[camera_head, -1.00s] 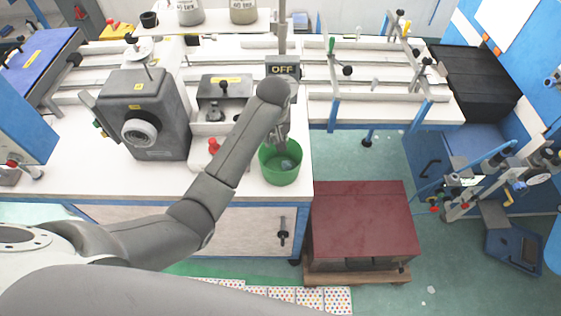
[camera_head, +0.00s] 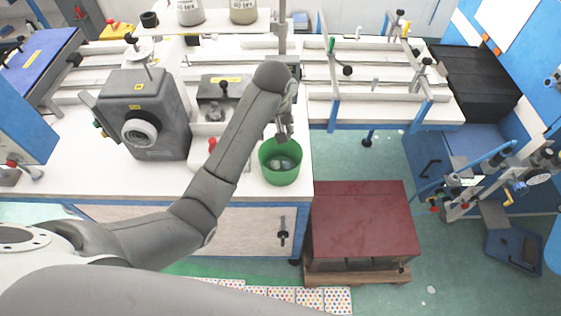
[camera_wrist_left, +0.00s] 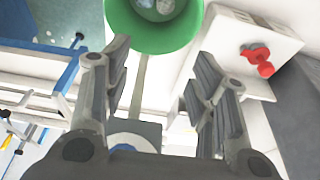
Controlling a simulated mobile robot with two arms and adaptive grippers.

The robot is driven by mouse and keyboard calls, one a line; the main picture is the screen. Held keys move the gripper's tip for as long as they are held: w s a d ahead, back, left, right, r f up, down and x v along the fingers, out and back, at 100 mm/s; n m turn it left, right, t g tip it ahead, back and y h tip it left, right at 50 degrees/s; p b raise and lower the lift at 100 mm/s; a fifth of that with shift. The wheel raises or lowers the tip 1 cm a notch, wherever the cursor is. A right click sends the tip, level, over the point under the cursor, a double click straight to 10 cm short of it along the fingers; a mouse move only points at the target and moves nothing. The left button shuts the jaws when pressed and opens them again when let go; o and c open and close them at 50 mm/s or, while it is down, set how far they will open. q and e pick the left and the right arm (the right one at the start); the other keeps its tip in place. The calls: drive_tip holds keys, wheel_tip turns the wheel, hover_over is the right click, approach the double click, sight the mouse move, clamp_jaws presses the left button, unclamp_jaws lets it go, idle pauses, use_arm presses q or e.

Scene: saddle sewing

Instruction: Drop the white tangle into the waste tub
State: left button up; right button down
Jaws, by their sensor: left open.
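The green waste tub (camera_head: 281,177) stands on the white bench near its front right corner. It also shows at the top of the left wrist view (camera_wrist_left: 155,42). Two small pale lumps (camera_head: 286,164) lie inside it, also visible in the left wrist view (camera_wrist_left: 165,7). The white tangle appears to be one of them; I cannot tell which. My left gripper (camera_head: 283,137) is just above the tub's back rim. In the left wrist view its fingers (camera_wrist_left: 158,85) are spread with nothing between them. My right gripper is not in view.
A grey machine (camera_head: 145,115) stands left of the tub, and a small box with a red knob (camera_wrist_left: 262,62) is nearer. A dark red box (camera_head: 362,220) stands on the floor to the right.

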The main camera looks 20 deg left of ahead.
use_arm(q)
drive_tip(key=v, duration=0.7)
idle(0.4)
